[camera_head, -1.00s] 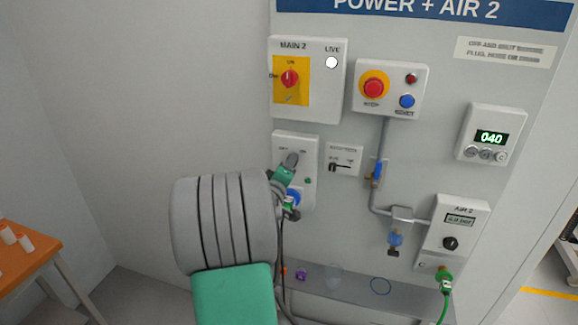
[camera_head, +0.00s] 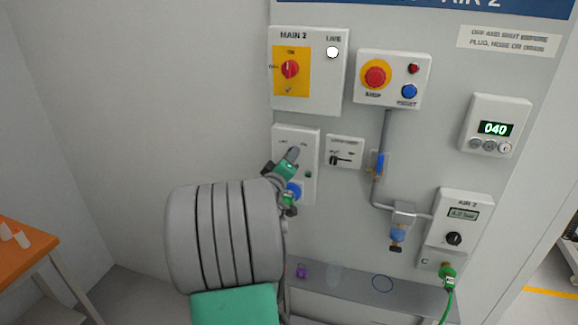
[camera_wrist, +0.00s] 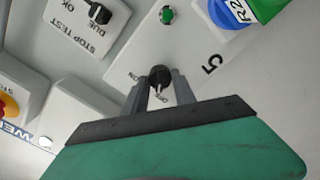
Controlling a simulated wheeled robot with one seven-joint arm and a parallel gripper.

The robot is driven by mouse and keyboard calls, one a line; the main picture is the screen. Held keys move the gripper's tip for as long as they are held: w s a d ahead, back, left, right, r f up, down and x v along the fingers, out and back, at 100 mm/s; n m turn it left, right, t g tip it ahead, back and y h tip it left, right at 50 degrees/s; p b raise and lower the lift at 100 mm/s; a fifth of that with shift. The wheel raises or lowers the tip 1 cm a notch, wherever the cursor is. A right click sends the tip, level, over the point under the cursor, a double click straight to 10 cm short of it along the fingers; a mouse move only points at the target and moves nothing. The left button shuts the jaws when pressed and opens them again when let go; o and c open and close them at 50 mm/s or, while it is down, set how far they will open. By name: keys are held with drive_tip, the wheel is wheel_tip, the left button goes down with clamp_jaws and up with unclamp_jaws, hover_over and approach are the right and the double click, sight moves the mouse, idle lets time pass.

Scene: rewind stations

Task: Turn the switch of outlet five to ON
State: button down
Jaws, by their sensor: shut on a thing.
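The outlet five box (camera_head: 309,172) is a white box on the wall panel, and its number 5 shows in the wrist view (camera_wrist: 212,65). My gripper (camera_wrist: 158,92) is shut on this switch, with one grey finger on each side. An ON mark shows beside the left finger in the wrist view. The knob's exact pointing is partly hidden by the fingers. In the head view my gripper (camera_head: 292,156) is at the upper part of the box.
A blue socket (camera_wrist: 228,12) with a green plug (camera_wrist: 268,8) is close to the switch. The stop test box (camera_head: 345,152) is just right, the MAIN 2 box (camera_head: 330,85) above. A shelf (camera_head: 350,283) runs below; an orange table (camera_head: 28,250) stands left.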

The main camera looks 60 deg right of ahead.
drive_tip(key=m+b, duration=1.6)
drive_tip(key=b, duration=0.9)
drive_tip(key=shift+s+r, duration=0.1)
drive_tip(key=shift+r, duration=0.1)
drive_tip(key=c, duration=1)
unclamp_jaws()
drive_tip(key=a, duration=0.5)
drive_tip(key=s+a, duration=0.1)
drive_tip(key=a, duration=0.1)
drive_tip(key=shift+s+a, duration=0.1)
drive_tip(key=shift+a, duration=0.2)
